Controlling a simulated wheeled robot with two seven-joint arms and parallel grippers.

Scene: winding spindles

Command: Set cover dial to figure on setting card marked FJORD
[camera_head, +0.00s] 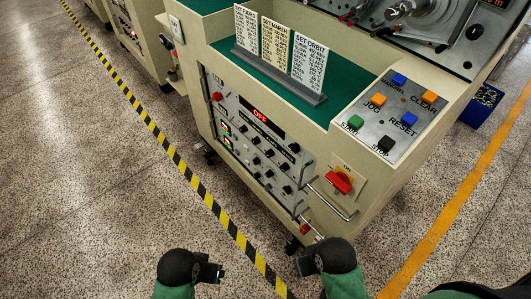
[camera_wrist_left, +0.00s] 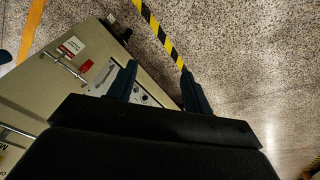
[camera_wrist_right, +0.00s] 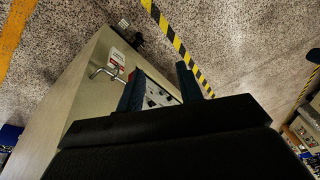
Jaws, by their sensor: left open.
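Three setting cards stand in a grey holder (camera_head: 280,75) on top of the machine. The left white card (camera_head: 246,30) looks headed SET FJORD; its figures are too small to read. The front panel (camera_head: 235,115) carries rows of black knobs (camera_head: 269,153) under a red display (camera_head: 259,113) reading OFF. I cannot tell which knob is the cover dial. My left gripper (camera_head: 214,272) and right gripper (camera_head: 303,264) are low in front of the panel, apart from it. In the wrist views, the left fingers (camera_wrist_left: 158,88) and right fingers (camera_wrist_right: 160,88) are spread and empty.
A red rotary switch (camera_head: 339,181) on a yellow plate and a metal handle (camera_head: 332,203) stick out at the panel's right. A sloped button panel (camera_head: 390,113) sits above. Striped tape (camera_head: 190,183) crosses the open floor in front.

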